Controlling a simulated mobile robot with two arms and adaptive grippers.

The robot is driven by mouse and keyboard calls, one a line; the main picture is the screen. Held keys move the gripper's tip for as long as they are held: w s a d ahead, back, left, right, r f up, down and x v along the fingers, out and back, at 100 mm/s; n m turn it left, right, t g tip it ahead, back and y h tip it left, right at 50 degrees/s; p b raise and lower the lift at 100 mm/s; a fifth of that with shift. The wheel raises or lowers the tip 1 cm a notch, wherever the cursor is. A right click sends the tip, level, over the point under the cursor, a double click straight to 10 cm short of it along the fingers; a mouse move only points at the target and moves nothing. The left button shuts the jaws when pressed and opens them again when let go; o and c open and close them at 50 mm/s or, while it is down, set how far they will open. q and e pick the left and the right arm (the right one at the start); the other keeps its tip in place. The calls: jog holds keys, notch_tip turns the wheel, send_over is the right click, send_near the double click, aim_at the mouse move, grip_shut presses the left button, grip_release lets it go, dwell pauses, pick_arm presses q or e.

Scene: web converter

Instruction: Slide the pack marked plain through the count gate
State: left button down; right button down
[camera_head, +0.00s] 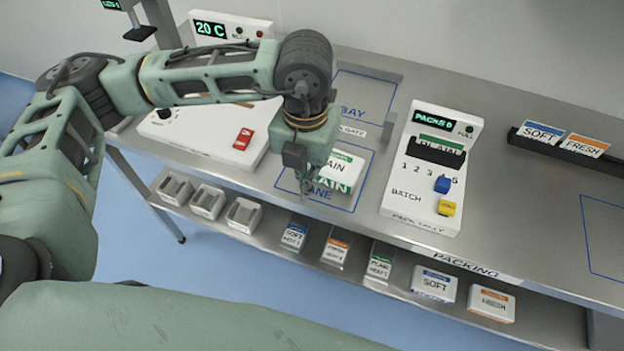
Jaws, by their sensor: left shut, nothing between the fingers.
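The pack marked plain (346,171) is a white and green box. It lies inside the blue-outlined area lettered LANE on the steel bench. My left gripper (304,187) is shut and empty, pointing down just left of the pack; I cannot tell whether it touches it. It hides the pack's left part. The count gate's label GATE (353,131) shows on the bench behind the pack, at the near edge of the outlined BAY (362,92). The gate itself is partly hidden by my arm. The PACK TALLY unit (398,205) reads PACKS 0. My right gripper is not in view.
A white console with a red switch (243,139) stands left of the lane. The tally unit bounds the right side. A black rack (564,149) holds SOFT and FRESH cards. Several packs and trays sit on the lower shelf (262,226).

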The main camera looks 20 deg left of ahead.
aim_at(329, 166)
pick_arm(q)
notch_tip(329, 166, down, 9)
jog(key=p, duration=0.2)
jog(key=shift+s+r+p, duration=0.15)
jog(key=shift+r+p, duration=0.05)
jog(key=shift+p, duration=0.2)
jog(key=shift+w+p, duration=0.65)
jog(key=shift+w, duration=0.6)
jog(key=shift+w+f, duration=0.2)
jog(key=shift+w, duration=0.65)
